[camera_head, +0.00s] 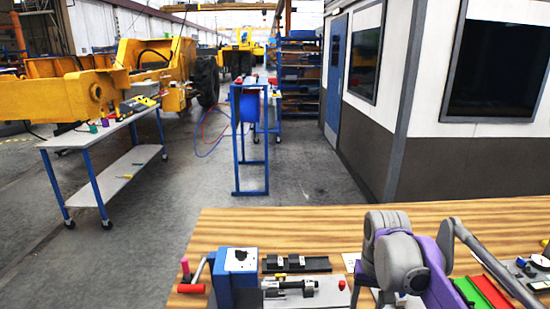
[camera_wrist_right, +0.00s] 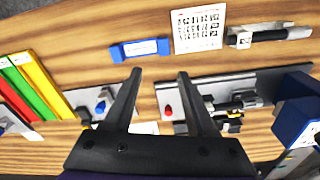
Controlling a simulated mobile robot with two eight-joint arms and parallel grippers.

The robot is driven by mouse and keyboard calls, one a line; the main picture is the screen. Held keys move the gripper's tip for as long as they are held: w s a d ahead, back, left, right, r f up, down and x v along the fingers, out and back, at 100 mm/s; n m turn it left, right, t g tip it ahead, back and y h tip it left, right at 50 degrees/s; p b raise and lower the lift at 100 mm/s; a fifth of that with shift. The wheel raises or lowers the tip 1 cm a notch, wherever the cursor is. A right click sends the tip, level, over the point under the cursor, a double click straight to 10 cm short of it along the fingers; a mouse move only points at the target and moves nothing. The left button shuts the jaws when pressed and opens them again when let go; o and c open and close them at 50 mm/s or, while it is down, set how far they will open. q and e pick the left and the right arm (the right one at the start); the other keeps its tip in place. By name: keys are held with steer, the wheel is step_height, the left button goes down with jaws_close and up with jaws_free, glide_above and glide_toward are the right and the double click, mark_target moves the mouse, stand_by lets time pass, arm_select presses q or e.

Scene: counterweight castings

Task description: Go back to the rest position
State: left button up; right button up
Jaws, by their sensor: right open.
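My right arm (camera_head: 400,255), grey and purple, reaches over the wooden table at the lower right of the head view. Its gripper is hidden there behind the arm. In the right wrist view my right gripper (camera_wrist_right: 160,73) is open, its two dark fingers apart with only bare wood between the tips. The fingers are above the wooden table (camera_wrist_right: 75,55). A small blue labelled block (camera_wrist_right: 140,49) and a white card with a dark grid (camera_wrist_right: 198,28) lie just past the fingertips. My left gripper is not in view.
The table (camera_head: 330,222) holds a blue box (camera_head: 238,270) with a red-handled crank, a black tray (camera_head: 296,264) and a metal fixture (camera_head: 305,290). Red and green strips (camera_head: 480,290) lie right of my arm. A blue stand (camera_head: 250,140) and white cart (camera_head: 115,160) are beyond.

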steer(key=s+a+f+n+t, duration=0.1)
steer(key=s+f+t, duration=0.1)
steer(key=s+f, duration=0.4)
steer(key=s+a+f+n+t, duration=0.1)
steer(key=s+a+f+t, duration=0.1)
steer(key=s+f, duration=0.5)
steer(key=s+t, duration=0.1)
steer(key=s, duration=0.4)
steer(key=shift+s, duration=0.15)
